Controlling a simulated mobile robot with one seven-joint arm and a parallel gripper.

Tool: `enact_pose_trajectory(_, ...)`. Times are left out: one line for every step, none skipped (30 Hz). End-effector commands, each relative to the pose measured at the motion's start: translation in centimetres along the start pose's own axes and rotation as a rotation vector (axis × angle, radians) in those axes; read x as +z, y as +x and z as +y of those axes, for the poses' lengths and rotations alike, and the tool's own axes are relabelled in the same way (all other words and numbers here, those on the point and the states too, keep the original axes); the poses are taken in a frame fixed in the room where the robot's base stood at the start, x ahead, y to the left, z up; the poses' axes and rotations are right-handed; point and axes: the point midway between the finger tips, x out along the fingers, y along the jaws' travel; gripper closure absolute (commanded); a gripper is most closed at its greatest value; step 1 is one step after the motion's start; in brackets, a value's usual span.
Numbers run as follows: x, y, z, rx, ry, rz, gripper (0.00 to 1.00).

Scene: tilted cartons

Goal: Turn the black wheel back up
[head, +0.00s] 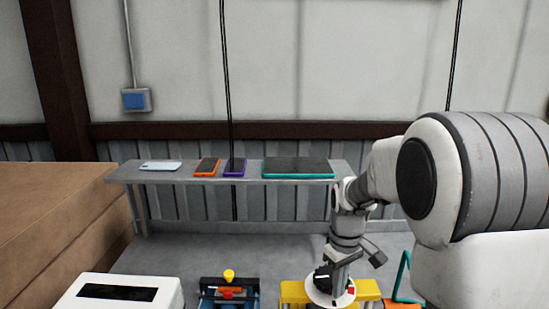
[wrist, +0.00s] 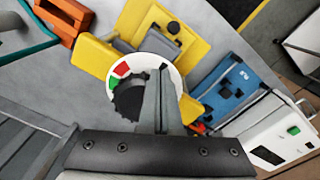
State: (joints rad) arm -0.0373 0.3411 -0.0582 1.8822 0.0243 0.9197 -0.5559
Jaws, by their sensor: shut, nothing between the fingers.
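The black wheel (wrist: 130,97) has a toothed edge and sits on a white round dial (wrist: 153,60) with red and green marks. The dial is fixed to a yellow machine (wrist: 187,45), which also shows in the head view (head: 366,290). In the head view the wheel (head: 322,276) is partly hidden by my gripper (head: 338,284), which points down over the dial. In the wrist view my gripper (wrist: 162,70) is shut, with its fingers together just right of the wheel. I cannot tell whether they touch it.
A blue machine (wrist: 228,92) and a white box (wrist: 288,128) stand on one side of the yellow machine. An orange block (wrist: 63,22) with a teal handle is on the other side. A grey shelf (head: 222,178) with phones and a tablet (head: 298,167) stands behind.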

Motion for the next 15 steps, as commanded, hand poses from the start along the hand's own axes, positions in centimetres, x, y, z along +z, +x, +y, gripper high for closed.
enact_pose_trajectory(-0.06,-0.01,0.03,0.000,0.000,0.000,1.00)
enact_pose_trajectory(-0.10,-0.01,0.04,0.000,0.000,0.000,1.00)
enact_pose_trajectory(-0.14,-0.01,0.07,0.000,0.000,0.000,1.00)
enact_pose_trajectory(-0.19,-0.01,0.08,0.000,0.000,0.000,1.00)
enact_pose_trajectory(-0.23,-0.01,0.10,0.000,0.000,0.001,1.00)
enact_pose_trajectory(-0.25,-0.01,0.11,0.000,0.000,0.001,1.00)
enact_pose_trajectory(-0.25,-0.01,0.10,0.000,0.000,0.001,1.00)
enact_pose_trajectory(-0.26,-0.02,0.11,0.001,0.000,0.002,1.00)
enact_pose_trajectory(-0.26,-0.02,0.13,0.001,0.000,0.002,1.00)
enact_pose_trajectory(-0.27,-0.03,0.15,0.001,0.000,0.002,1.00)
enact_pose_trajectory(-0.26,-0.04,0.19,0.001,0.000,0.003,1.00)
enact_pose_trajectory(-0.25,-0.04,0.24,0.001,0.000,0.003,1.00)
enact_pose_trajectory(-0.24,-0.05,0.30,0.002,0.000,0.003,1.00)
enact_pose_trajectory(-0.22,-0.05,0.37,0.002,0.001,0.004,1.00)
enact_pose_trajectory(-0.19,-0.06,0.47,0.002,0.001,0.004,1.00)
